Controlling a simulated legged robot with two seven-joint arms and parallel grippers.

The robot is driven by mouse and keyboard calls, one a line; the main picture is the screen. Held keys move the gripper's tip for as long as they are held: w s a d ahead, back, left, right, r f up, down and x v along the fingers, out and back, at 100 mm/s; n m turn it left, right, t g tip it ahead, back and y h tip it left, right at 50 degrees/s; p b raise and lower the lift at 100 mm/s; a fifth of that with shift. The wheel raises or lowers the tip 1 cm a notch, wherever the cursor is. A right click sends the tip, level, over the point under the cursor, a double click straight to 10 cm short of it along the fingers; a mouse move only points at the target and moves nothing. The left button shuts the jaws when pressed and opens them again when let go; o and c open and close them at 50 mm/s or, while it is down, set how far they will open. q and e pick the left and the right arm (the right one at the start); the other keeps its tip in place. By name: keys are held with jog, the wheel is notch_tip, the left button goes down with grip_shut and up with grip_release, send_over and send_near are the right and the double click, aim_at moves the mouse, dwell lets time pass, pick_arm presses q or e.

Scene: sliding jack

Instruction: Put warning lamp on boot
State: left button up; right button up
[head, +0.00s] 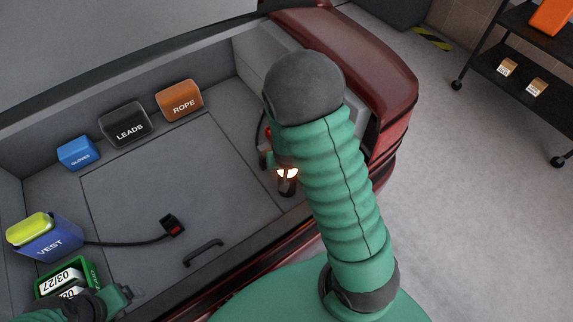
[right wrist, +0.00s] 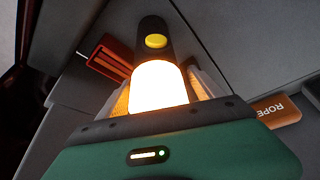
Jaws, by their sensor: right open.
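The warning lamp (right wrist: 158,84) glows in the right wrist view, with a dark end and a yellow button. In the head view its glow (head: 287,174) shows beside my right arm, at the boot's right side. My right gripper (right wrist: 160,90) is open, with a pale finger on each side of the lamp. I cannot tell whether the lamp touches the boot floor (head: 150,190). My right arm hides most of that gripper in the head view. My left gripper (head: 125,296) is at the lower left, by a green box; its jaws are unclear.
Gloves (head: 78,152), leads (head: 124,124) and rope (head: 180,101) boxes line the boot's back. A blue vest box (head: 45,238) and the green box (head: 92,270) stand at left. A black cable plug (head: 172,226) lies on the floor. The middle floor is mostly clear.

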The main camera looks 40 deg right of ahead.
jog(key=p+v, duration=0.6)
jog(key=v, duration=0.6)
jog(key=s+a+r+n+y, duration=0.1)
jog(key=s+a+r+n, duration=0.1)
jog(key=a, duration=0.4)
jog(key=s+a+r+n+g+y, duration=0.1)
jog(key=s+a+r+n, duration=0.1)
jog(key=a+r+n, duration=0.2)
jog(key=a+n, duration=0.1)
jog(key=a, duration=0.1)
jog(key=shift+a+y+p, duration=0.3)
jog(key=shift+y+p, duration=0.1)
